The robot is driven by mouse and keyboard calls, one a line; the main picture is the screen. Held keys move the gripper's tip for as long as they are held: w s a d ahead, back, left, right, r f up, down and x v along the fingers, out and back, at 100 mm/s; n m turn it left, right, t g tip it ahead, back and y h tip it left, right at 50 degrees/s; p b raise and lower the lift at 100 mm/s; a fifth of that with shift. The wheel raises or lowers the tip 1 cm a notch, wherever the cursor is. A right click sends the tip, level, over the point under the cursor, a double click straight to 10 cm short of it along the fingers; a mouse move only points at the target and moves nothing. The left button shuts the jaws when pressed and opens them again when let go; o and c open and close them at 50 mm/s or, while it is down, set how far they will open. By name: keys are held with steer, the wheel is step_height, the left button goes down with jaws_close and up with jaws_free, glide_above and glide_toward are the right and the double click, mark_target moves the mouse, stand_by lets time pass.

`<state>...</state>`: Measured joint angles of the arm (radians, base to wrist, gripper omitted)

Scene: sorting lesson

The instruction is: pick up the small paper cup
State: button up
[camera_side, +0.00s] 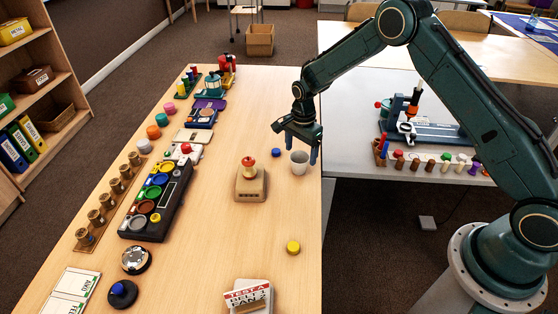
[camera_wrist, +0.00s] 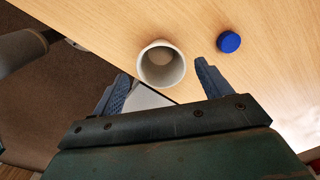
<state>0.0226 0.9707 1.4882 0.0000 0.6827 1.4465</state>
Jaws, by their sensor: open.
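The small paper cup (camera_side: 299,163) is plain, pale grey-white, and stands upright near the right edge of the wooden table (camera_side: 215,270). In the wrist view the cup (camera_wrist: 161,66) shows its open top, and it looks empty. My gripper (camera_side: 300,150) is open above and around the cup's place in the side view. In the wrist view its two blue ridged fingers (camera_wrist: 160,84) are spread, one to each side of the cup's near part. I cannot tell whether either finger touches it.
A blue cap (camera_side: 276,153) lies just left of the cup and also shows in the wrist view (camera_wrist: 228,41). A wooden block with a red-topped piece (camera_side: 250,183) stands further left. A yellow disc (camera_side: 293,247) lies nearer. The table edge is close on the right.

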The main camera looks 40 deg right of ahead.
steer(key=shift+w+a+f, duration=0.1)
steer(key=shift+f, duration=2.5)
steer(key=c, duration=1)
